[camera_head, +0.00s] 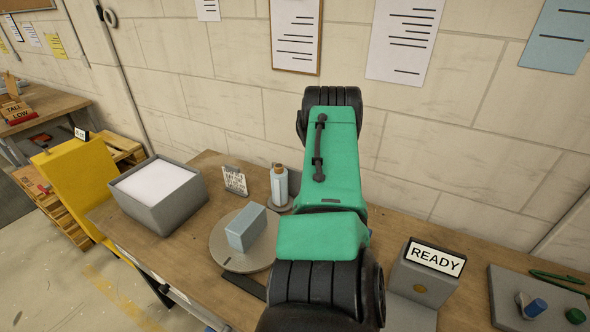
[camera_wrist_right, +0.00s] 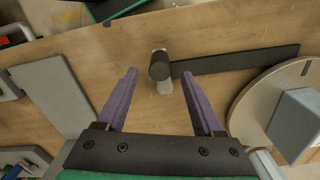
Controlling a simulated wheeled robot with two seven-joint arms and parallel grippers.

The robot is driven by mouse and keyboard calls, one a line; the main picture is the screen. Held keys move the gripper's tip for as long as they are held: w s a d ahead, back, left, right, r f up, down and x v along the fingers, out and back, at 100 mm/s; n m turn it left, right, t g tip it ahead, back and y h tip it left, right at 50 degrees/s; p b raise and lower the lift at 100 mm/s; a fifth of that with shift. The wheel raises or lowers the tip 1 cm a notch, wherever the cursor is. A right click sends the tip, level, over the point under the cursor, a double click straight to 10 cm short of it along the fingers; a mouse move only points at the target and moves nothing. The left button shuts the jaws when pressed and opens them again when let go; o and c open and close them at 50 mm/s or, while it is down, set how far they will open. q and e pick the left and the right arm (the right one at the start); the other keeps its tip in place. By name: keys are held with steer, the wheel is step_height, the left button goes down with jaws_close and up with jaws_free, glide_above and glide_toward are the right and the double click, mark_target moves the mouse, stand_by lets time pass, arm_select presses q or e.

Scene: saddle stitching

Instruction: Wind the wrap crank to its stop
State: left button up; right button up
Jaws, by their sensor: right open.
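The wrap crank shows in the right wrist view as a dark bar (camera_wrist_right: 245,61) with a round black-topped knob (camera_wrist_right: 160,66) on a pale stem at one end. My right gripper (camera_wrist_right: 160,73) is open, its purple fingers on either side of the knob, with gaps visible on both sides. In the head view part of the bar (camera_head: 243,286) shows in front of the round turntable (camera_head: 222,245); my green right arm hides the knob and the gripper there. A blue-grey box (camera_head: 247,228) sits on the turntable, and also shows in the wrist view (camera_wrist_right: 298,120). My left gripper is not visible.
A grey bin (camera_head: 168,215) with white contents stands left of the turntable. A bottle (camera_head: 279,187) and a small card (camera_head: 234,180) stand behind it. A box with a READY display (camera_head: 432,262) and a grey tray (camera_head: 507,302) are at right.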

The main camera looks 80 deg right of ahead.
step_height(320, 180, up, 8)
stand_by(0.5)
steer(key=shift+a+f, duration=0.1)
